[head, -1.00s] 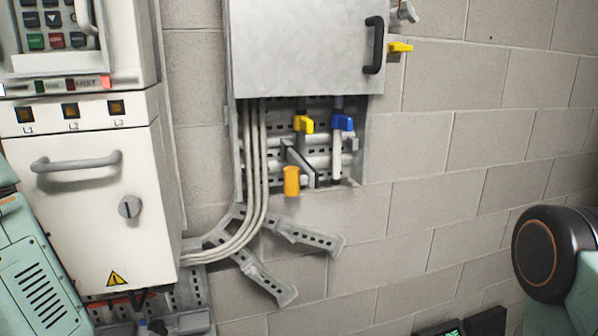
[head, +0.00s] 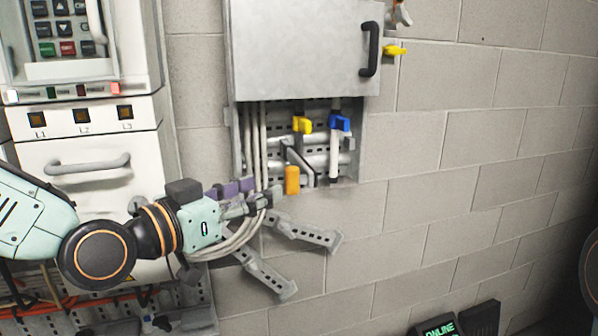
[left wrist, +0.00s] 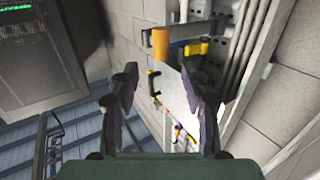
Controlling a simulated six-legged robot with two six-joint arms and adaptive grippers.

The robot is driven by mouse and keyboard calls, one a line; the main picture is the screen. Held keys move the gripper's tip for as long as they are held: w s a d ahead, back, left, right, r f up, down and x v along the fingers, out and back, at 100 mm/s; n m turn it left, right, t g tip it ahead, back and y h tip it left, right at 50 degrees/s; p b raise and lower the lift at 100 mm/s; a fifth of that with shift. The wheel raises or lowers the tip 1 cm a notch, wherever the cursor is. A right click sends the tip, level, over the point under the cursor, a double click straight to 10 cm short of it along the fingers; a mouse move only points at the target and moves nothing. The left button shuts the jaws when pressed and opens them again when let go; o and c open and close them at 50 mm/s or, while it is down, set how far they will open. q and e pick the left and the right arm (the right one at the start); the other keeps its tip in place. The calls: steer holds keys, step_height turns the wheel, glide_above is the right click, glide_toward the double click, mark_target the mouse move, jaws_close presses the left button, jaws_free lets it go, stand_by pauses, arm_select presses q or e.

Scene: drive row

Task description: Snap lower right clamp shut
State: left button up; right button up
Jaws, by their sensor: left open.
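An orange grip (head: 292,180) on a grey metal lever (head: 298,158) sticks out at the lower edge of the recess under the grey cabinet; it looks like the clamp's handle. In the left wrist view the orange grip (left wrist: 160,42) shows beyond the fingertips, roughly between them. My left gripper (head: 266,193) is open and empty, just left of the orange grip and apart from it. Its two fingers (left wrist: 165,88) stand wide apart in the left wrist view. The clamp's base is partly hidden behind the lever. My right gripper is out of view.
A yellow valve handle (head: 302,125) and a blue one (head: 340,123) sit above the lever. Grey cables (head: 256,140) run down behind my left gripper. The cabinet door (head: 300,50) is above. Bare block wall (head: 440,220) lies to the right.

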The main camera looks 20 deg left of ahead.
mark_target(286, 173)
arm_select(q)
steer(key=shift+r+b+x, duration=0.25)
steer(key=shift+b+x, duration=0.45)
steer(key=shift+x, duration=0.5)
steer(key=x, duration=0.4)
steer(key=shift+w+d+r+p, duration=0.15)
steer(key=shift+w+d+p, duration=0.1)
steer(key=shift+p, duration=0.1)
steer(key=shift+w, duration=0.25)
steer(key=shift+w+a, duration=0.1)
steer(key=shift+a, duration=0.1)
